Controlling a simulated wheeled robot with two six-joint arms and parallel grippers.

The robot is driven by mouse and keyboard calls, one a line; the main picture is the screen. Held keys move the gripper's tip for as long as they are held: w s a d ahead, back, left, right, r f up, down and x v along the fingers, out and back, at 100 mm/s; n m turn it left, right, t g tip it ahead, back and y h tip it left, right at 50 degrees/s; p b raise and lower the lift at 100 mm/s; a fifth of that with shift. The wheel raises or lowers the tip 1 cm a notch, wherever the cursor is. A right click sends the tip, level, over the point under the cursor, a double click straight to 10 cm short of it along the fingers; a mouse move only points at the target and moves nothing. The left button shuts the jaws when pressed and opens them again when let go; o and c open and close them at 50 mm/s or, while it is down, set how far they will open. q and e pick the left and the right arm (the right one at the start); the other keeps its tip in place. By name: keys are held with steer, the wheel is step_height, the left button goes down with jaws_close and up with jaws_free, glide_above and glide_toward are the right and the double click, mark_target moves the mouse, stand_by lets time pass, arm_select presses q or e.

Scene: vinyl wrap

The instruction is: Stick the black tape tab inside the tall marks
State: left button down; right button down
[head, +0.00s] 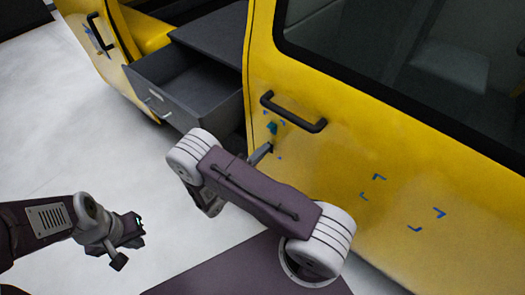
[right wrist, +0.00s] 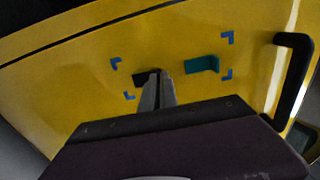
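The black tape tab (right wrist: 143,78) lies at the yellow panel, toward the left end of the tall blue corner marks (right wrist: 228,75) in the right wrist view. It also shows in the head view (head: 270,148), low among the tall marks below the door handle. My right gripper (right wrist: 157,80) has its fingers together at the tab, seemingly pinching its edge; the fingertips partly hide it. Whether the tab is stuck to the panel cannot be told. A teal tab (right wrist: 202,65) is on the panel inside the same marks. My left gripper (head: 138,231) hangs away from the panel; its finger gap is unclear.
A black handle (head: 293,112) sticks out of the yellow door beside the tall marks. A wider set of blue marks (head: 378,177) lies bare to the right. An open grey drawer (head: 185,98) stands out at the left. The pale floor at left is clear.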

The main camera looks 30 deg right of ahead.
steer(key=shift+w+d, duration=0.25)
steer(key=shift+d, duration=0.4)
stand_by(0.3)
steer(key=shift+p, duration=0.35)
stand_by(0.8)
steer(key=c, duration=1.6)
jaws_free()
steer(key=shift+o, duration=0.2)
steer(key=v, duration=0.9)
